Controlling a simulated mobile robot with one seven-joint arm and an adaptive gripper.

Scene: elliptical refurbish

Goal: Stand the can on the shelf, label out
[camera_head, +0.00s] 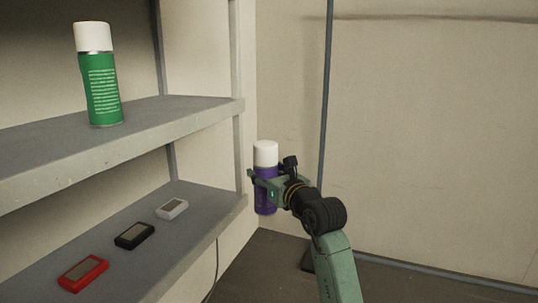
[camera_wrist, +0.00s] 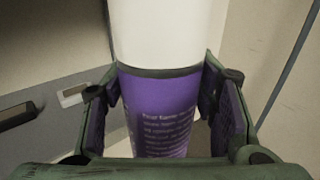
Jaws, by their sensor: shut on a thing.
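A purple can with a white cap (camera_head: 265,154) is held upright in my gripper (camera_head: 262,180), just right of the shelf's front edge. In the wrist view the purple can (camera_wrist: 165,105) stands between both fingers of my gripper (camera_wrist: 167,112), and small white text on its purple side faces the wrist camera. Its lower end is hidden there by the gripper body. The shelf unit has an upper board (camera_head: 150,115) and a lower board (camera_head: 200,190). The can is beside the unit, apart from both boards.
A green can (camera_head: 101,88) with a white cap stands on the upper board. A red device (camera_head: 83,273), a black device (camera_head: 134,235) and a grey device (camera_head: 172,208) lie along the lower board. A shelf post (camera_head: 239,150) is close to the held can.

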